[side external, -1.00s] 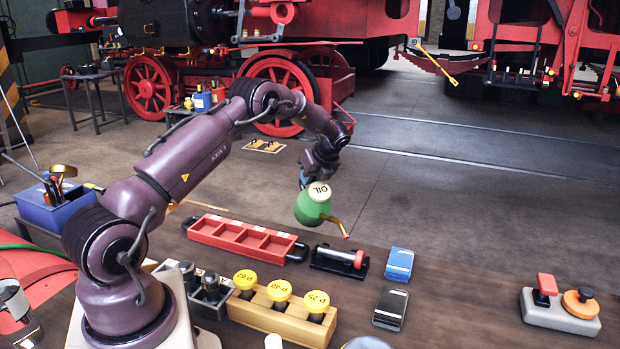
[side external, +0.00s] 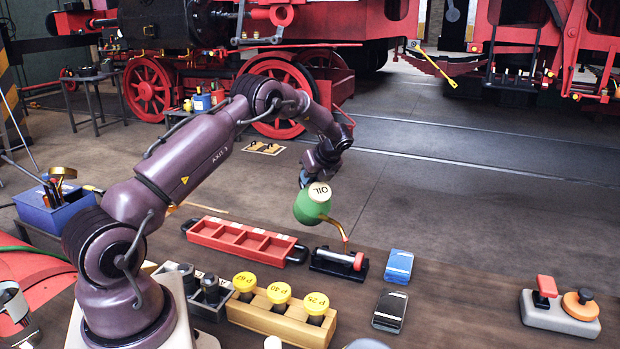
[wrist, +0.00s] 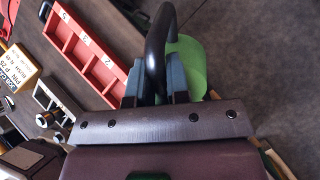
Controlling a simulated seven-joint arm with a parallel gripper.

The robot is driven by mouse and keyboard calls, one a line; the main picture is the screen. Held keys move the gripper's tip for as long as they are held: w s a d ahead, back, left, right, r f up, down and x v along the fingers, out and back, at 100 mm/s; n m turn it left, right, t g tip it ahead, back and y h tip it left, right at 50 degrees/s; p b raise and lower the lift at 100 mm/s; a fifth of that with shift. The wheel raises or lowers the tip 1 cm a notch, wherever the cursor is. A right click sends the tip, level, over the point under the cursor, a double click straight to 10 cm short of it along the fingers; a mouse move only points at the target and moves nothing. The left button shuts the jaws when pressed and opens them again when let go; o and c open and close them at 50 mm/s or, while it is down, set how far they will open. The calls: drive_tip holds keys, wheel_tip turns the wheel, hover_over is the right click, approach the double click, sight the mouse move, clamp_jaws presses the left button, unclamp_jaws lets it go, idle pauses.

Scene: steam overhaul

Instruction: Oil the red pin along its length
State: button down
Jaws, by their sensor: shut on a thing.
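The green oil can (side external: 312,206), its cream lid marked OIL, hangs tilted over the table. My gripper (side external: 306,180) is shut on its black handle, which shows between the fingers (wrist: 158,88) in the wrist view. The can's copper spout (side external: 336,225) points down, its tip just above the red-ended pin (side external: 337,256). The pin lies lengthwise in a black cradle (side external: 322,266), with the red end (side external: 359,261) at the right. Whether the spout tip touches the pin or oil flows, I cannot tell. The pin is not seen in the wrist view.
A red compartment tray (side external: 240,237) lies left of the cradle. A wooden block with yellow-capped plungers (side external: 275,316) stands in front. Blue (side external: 399,265) and dark (side external: 390,310) boxes lie to the right.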

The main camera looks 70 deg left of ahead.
drive_tip(key=shift+r, duration=0.15)
drive_tip(key=shift+d+r+y, duration=0.2)
drive_tip(key=shift+r+y, duration=0.1)
drive_tip(key=shift+r, duration=0.05)
drive_tip(key=shift+f, duration=0.1)
idle(0.3)
drive_tip(key=shift+a+f, duration=0.15)
drive_tip(key=shift+f, duration=0.05)
drive_tip(key=shift+a+f+h, duration=0.25)
drive_tip(key=shift+f+h, duration=0.25)
drive_tip(key=shift+a+f+h, duration=0.25)
drive_tip(key=shift+f+h, duration=0.15)
drive_tip(key=shift+f, duration=0.1)
